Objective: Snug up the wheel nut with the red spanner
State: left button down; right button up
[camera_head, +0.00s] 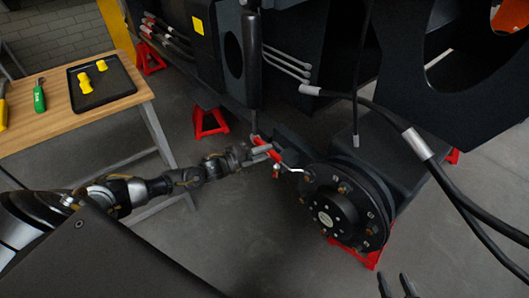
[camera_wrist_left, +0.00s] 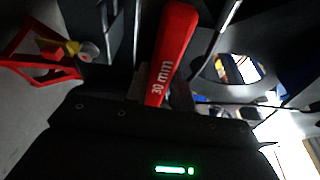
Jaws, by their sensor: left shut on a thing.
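The red spanner (camera_head: 268,148) has a red handle and a silver shaft running right to the dark wheel hub (camera_head: 338,212). Its handle, marked "30 mm", fills the middle of the left wrist view (camera_wrist_left: 174,50). My left gripper (camera_head: 262,152) is shut on the handle. The spanner's silver end meets the hub rim at upper left, by a wheel nut (camera_head: 308,178); I cannot tell whether it is seated on it. Other copper-coloured nuts sit around the hub face. My right gripper (camera_head: 398,287) shows only its two dark fingertips, apart and empty, at the bottom edge.
A wooden bench (camera_head: 130,112) at left holds a black tray (camera_head: 105,95) with yellow pieces and a green-handled tool (camera_head: 39,97). Red stands (camera_head: 208,124) support the dark chassis. Black hoses (camera_head: 450,190) hang at right. The floor below the left arm is clear.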

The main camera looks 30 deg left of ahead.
pick_arm(q)
jog(key=shift+r, duration=0.1)
jog(key=shift+d+r+m+y+p, duration=0.1)
jog(key=shift+r+m+y+p, duration=0.2)
jog(key=shift+r+m+p, duration=1)
jog(key=shift+r+n+p, duration=0.25)
jog(key=shift+n+p, duration=0.05)
jog(key=shift+p, duration=0.15)
jog(key=shift+s+a+f+p, duration=0.1)
jog(key=shift+s+a+p, duration=0.15)
jog(key=shift+s, duration=0.35)
jog(key=shift+s+a+f+p, duration=0.1)
jog(key=shift+s+a+p, duration=0.1)
jog(key=shift+s, duration=0.4)
jog(key=shift+s+a+p, duration=0.25)
jog(key=shift+s, duration=0.35)
